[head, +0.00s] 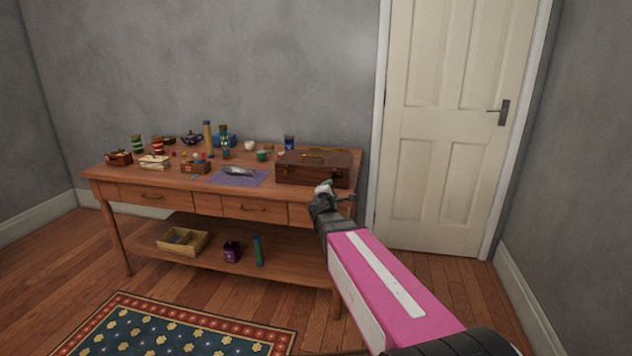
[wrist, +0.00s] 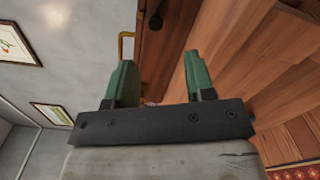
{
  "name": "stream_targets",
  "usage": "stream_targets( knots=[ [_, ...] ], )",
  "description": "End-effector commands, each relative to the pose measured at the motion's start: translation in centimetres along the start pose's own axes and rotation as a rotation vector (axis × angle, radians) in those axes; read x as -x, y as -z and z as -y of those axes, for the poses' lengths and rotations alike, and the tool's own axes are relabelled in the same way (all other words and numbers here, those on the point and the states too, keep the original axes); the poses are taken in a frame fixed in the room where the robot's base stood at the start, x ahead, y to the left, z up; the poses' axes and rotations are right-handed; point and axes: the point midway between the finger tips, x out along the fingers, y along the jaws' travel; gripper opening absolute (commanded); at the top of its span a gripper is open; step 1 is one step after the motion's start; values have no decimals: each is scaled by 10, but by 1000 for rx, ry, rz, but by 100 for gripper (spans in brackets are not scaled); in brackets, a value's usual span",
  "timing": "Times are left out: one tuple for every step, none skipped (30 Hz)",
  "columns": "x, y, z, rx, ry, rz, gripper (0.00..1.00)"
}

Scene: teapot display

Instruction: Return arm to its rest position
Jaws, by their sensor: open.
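My gripper (head: 330,194) is at the front right corner of the wooden table (head: 225,205), in front of the brown case in the head view. In the wrist view my gripper (wrist: 158,80) shows two green fingers spread apart with nothing between them. My arm, with a pink and white cover, reaches in from the lower right of the head view. From the head view I cannot tell whether the gripper touches the table edge or the case.
A brown wooden case (head: 300,170) stands on the table's right end. Small jars, boxes and a blue teapot (head: 192,138) crowd the left and middle. A lower shelf holds a tray (head: 183,242). A closed door (head: 452,120) and a patterned rug (head: 170,330) lie around bare floor.

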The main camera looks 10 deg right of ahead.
Motion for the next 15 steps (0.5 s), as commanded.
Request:
stream_targets(
  knots=[
    [2, -5, 6, -27, 19, 14, 49],
    [3, -8, 10, -49, 34, 26, 49],
    [5, -13, 17, -85, 59, 43, 49],
    [7, -17, 24, -116, 82, 60, 49],
    [9, -22, 31, -150, 106, 77, 49],
    [12, -28, 41, -199, 144, 103, 49],
    [15, -32, 50, -236, 174, 123, 49],
    [18, -36, 59, -274, 205, 144, 49],
    [23, -41, 71, -325, 249, 173, 49],
    [27, -45, 80, -362, 282, 194, 49],
    [31, -49, 90, -400, 316, 216, 49],
    [37, -53, 102, -450, 363, 246, 49],
    [42, -56, 111, -487, 400, 267, 49],
    [47, -58, 121, -523, 436, 289, 49],
    [55, -60, 133, -571, 487, 317, 49]
  ],
)
